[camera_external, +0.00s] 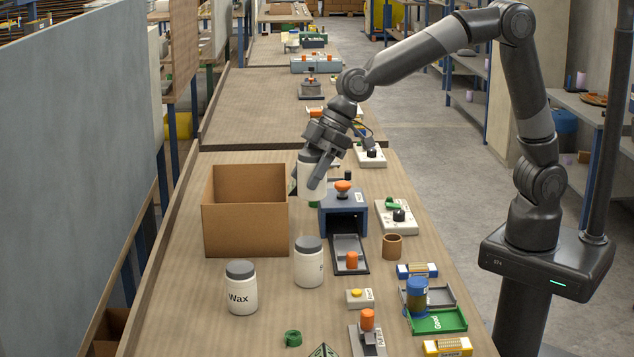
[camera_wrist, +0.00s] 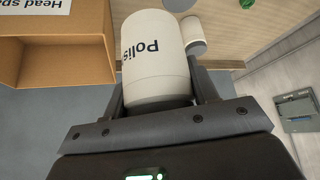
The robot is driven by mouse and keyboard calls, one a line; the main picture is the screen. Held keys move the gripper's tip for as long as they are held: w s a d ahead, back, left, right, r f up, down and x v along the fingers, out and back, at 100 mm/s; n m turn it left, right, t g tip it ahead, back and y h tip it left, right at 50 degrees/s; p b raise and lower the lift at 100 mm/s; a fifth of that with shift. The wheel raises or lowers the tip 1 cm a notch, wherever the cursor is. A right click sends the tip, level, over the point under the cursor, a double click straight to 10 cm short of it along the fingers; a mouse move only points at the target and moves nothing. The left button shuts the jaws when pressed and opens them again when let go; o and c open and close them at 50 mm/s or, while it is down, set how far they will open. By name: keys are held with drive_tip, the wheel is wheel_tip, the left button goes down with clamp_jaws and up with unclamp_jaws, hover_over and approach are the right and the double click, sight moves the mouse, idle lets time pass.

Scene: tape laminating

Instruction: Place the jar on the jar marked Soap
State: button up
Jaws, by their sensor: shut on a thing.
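My gripper (camera_external: 314,176) is shut on a white jar (camera_external: 309,185) and holds it raised beside the right side of the cardboard box. In the wrist view the held jar (camera_wrist: 153,62) fills the space between the fingers and shows the letters "Polis"; the rest of its label is hidden. A white jar with a grey lid (camera_external: 308,265) stands upright on the bench below and nearer the camera; only an "S"-like letter shows at its right edge. A jar marked Wax (camera_external: 241,292), also grey-lidded, stands to its left.
An open cardboard box (camera_external: 245,228) stands left of my gripper. A blue machine (camera_external: 343,212) with an orange knob is close on the right. Bare bench surrounds the standing jars.

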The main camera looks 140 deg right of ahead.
drive_tip(key=shift+w+a+f, duration=0.55)
drive_tip(key=shift+w+f, duration=0.3)
drive_tip(key=shift+f, duration=0.4)
drive_tip(key=shift+w+a+f, duration=0.55)
drive_tip(key=shift+w+f, duration=0.25)
drive_tip(key=shift+f, duration=0.45)
drive_tip(key=shift+w+a+f, duration=0.55)
drive_tip(key=shift+w+f, duration=0.3)
drive_tip(key=shift+f, duration=0.4)
drive_tip(key=shift+f, duration=0.15)
drive_tip(key=o, duration=1.1)
